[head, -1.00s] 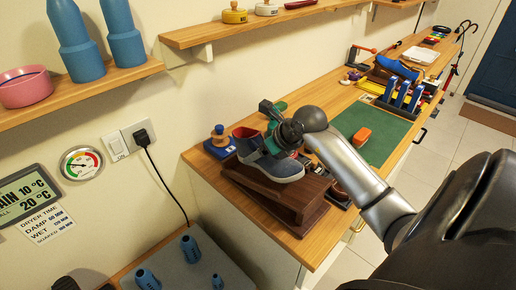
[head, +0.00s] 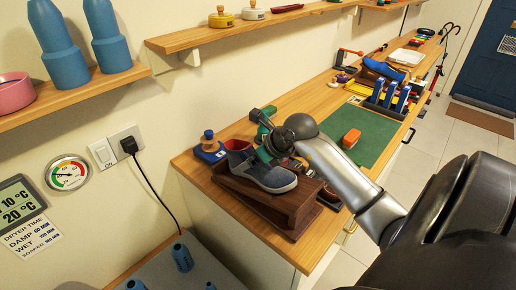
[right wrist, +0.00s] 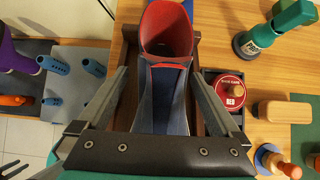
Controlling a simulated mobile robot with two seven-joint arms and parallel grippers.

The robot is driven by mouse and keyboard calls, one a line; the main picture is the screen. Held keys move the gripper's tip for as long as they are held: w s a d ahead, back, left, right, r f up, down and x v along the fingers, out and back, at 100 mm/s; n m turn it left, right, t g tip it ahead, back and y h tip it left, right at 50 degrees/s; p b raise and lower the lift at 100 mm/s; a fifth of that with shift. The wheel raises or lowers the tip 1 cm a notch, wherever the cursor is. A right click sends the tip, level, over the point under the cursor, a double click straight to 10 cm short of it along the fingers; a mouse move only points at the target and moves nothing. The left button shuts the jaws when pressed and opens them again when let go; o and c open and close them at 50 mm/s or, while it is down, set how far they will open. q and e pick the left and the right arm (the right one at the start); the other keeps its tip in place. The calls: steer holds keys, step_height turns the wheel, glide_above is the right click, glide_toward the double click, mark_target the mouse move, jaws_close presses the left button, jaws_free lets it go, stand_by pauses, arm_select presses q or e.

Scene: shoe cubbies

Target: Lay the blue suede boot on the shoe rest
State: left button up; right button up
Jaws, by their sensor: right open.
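The blue suede boot (head: 270,177), dark blue with a red lining and pale sole, sits on top of the brown wooden shoe rest (head: 297,207). In the right wrist view the boot (right wrist: 166,105) lies between my fingers with its red-lined opening at the top. My right gripper (head: 266,148) is at the boot, with its fingers partly hidden in the head view. In the right wrist view the right gripper (right wrist: 164,80) is open, with a finger on each side of the boot and gaps visible.
A blue-based wooden-knobbed tool (head: 209,146) stands left of the boot. A red tin (right wrist: 229,90), a wooden brush (right wrist: 284,111) and a green bottle (right wrist: 262,40) stand to the right in the wrist view. A green mat (head: 375,133) lies further along the bench.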

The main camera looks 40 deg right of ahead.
steer(key=p+v, duration=0.1)
steer(key=v, duration=1.4)
steer(key=shift+p, duration=0.3)
steer(key=shift+r, duration=0.1)
